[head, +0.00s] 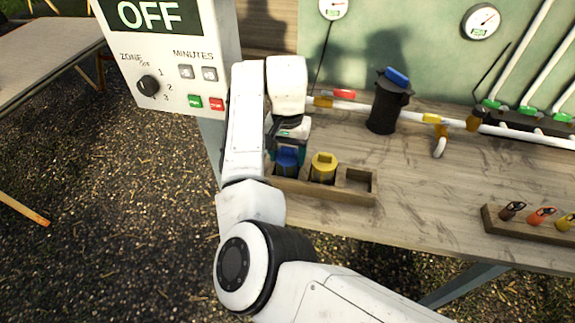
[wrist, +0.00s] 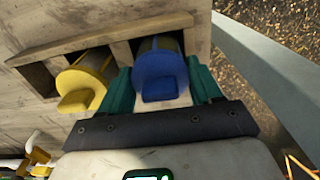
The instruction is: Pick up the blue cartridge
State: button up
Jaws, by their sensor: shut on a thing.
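The blue cartridge (head: 287,158) stands in the left compartment of a wooden rack (head: 340,193) on the workbench. In the wrist view the blue cartridge (wrist: 158,70) sits between the two teal fingers of my gripper (wrist: 160,88). My gripper (head: 287,150) is shut on it from above. The cartridge's lower part is hidden by the rack and my arm, so I cannot tell whether it is lifted at all.
A yellow cartridge (head: 323,167) stands in the middle compartment, close to my gripper; the right compartment is empty. A black canister with a blue cap (head: 390,100) and white pipes are behind. A control box (head: 170,60) stands at left. Small coloured pieces sit in a holder (head: 530,230) at right.

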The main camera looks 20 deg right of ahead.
jog(key=c, duration=0.4)
notch_tip(320, 180, up, 10)
jog(key=shift+r+b, duration=0.1)
jog(key=shift+b, duration=0.5)
jog(key=shift+r, duration=0.1)
jog(key=shift+r+p, duration=2.35)
jog(key=shift+p, duration=0.6)
